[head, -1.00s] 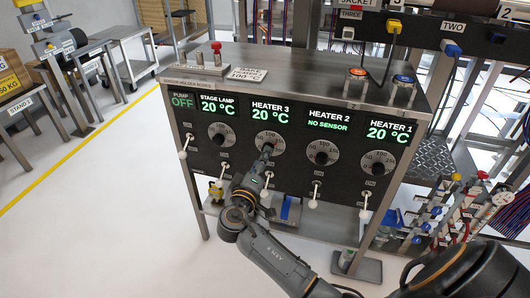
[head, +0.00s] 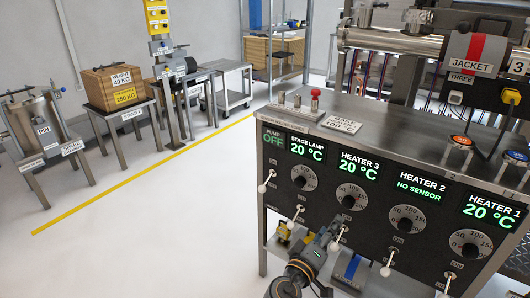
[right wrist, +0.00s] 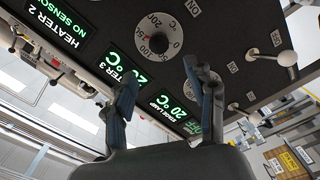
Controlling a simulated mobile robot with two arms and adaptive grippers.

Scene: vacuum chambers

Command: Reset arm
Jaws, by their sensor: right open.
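My right gripper (head: 328,230) is in front of the control cabinet (head: 400,135), below the Heater 3 dial (head: 351,197) and close to a white switch lever; I cannot tell whether they touch. In the right wrist view its two fingers (right wrist: 160,72) are spread with nothing between them, and a dial (right wrist: 159,34) is beyond the tips, apart from them. The Heater 3 display (head: 360,166) reads 20 °C. My left gripper is in neither view.
White switch levers (head: 387,271) stick out from the panel under the dials. Stands with a wooden weight crate (head: 112,88) and a metal vessel (head: 38,120) are at the left. A cart (head: 222,85) stands behind. The white floor at the left is clear.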

